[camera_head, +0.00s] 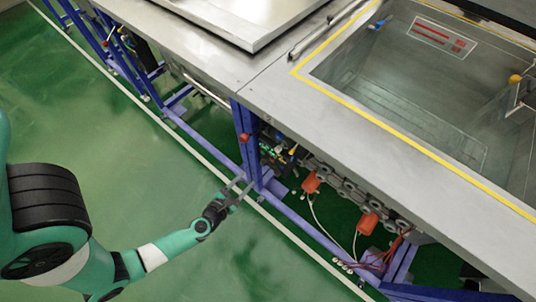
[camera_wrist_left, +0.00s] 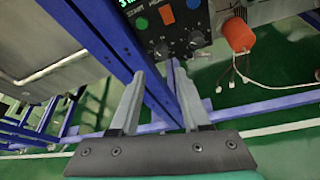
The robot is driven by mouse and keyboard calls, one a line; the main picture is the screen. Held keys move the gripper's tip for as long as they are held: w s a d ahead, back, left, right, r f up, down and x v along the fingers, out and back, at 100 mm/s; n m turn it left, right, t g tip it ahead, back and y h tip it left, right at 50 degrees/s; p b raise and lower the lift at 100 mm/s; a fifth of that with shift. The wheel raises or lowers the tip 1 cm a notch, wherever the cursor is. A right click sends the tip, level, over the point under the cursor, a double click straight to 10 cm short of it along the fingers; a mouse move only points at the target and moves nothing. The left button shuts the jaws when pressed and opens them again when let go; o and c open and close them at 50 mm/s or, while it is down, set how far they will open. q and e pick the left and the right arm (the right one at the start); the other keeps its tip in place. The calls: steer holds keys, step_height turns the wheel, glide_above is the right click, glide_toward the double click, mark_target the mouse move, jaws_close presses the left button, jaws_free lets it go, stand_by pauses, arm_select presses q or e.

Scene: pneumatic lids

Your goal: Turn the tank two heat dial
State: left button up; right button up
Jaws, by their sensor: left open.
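A dark control box (camera_wrist_left: 178,30) shows at the top of the left wrist view. It has a green display, a green button (camera_wrist_left: 141,23), an orange-red button (camera_wrist_left: 167,14) and a blue button. Two dark dials sit below them, a left dial (camera_wrist_left: 160,49) and a right dial (camera_wrist_left: 196,41). Their labels are too small to read, so I cannot tell which is the heat dial. My left gripper (camera_head: 238,190) is open and empty, low beside the blue frame. In the left wrist view its fingers (camera_wrist_left: 160,82) point toward the box, apart from the dials. My right gripper is out of view.
A blue frame post (camera_head: 245,140) stands close to my left gripper, and a blue beam (camera_wrist_left: 125,60) crosses its wrist view. Orange cylinders (camera_head: 367,223) with loose wires sit under the tank counter (camera_head: 420,180). The green floor (camera_head: 130,130) to the left is clear.

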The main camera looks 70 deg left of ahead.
mark_target(262, 164)
arm_select(q)
steer(key=b+x, duration=0.1)
steer(key=x, duration=0.2)
steer(key=b+x, duration=0.1)
steer(key=x, duration=0.3)
steer(key=b+x, duration=0.1)
steer(key=x, duration=0.2)
steer(key=shift+w+f, duration=0.2)
steer(key=shift+f, duration=0.2)
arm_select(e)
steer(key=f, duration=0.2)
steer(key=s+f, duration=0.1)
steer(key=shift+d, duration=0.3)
arm_select(q)
jaws_close()
